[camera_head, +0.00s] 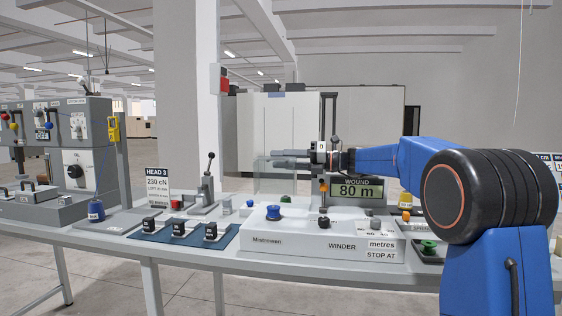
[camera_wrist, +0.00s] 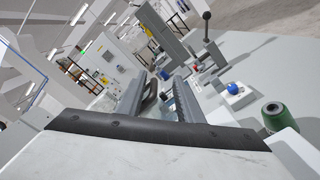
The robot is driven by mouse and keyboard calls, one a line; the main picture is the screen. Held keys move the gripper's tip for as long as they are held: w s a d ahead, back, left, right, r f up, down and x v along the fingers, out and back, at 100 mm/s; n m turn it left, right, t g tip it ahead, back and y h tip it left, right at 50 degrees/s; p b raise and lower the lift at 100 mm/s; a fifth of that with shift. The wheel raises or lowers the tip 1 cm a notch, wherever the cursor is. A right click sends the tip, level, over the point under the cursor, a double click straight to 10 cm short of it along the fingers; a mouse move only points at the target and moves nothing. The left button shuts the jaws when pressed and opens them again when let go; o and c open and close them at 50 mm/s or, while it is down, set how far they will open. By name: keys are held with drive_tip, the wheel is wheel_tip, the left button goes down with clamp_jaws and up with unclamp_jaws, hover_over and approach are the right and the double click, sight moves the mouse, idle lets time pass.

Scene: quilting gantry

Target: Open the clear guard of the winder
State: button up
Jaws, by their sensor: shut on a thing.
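The white winder (camera_head: 310,239) stands on the bench with a blue spool (camera_head: 273,212) on its top. The clear guard (camera_head: 275,180) is a faint see-through panel standing upright at the winder's back left. My gripper (camera_head: 275,158) reaches in from the right, level with the panel's upper edge. In the wrist view my gripper (camera_wrist: 160,92) has a dark curved piece (camera_wrist: 150,93) between its fingers, and it is shut on this piece. It looks like the guard's handle, but the clear panel is hard to make out there.
A display reading 80 m (camera_head: 356,190) stands behind the winder, below my arm. A lever (camera_head: 209,172) stands to the left. A blue mat (camera_head: 184,238) holds several black blocks. A green spool (camera_head: 428,247) sits at the right.

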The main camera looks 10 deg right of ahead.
drive_tip(key=v, duration=1.7)
drive_tip(key=shift+d, duration=0.15)
drive_tip(key=shift+s, duration=0.15)
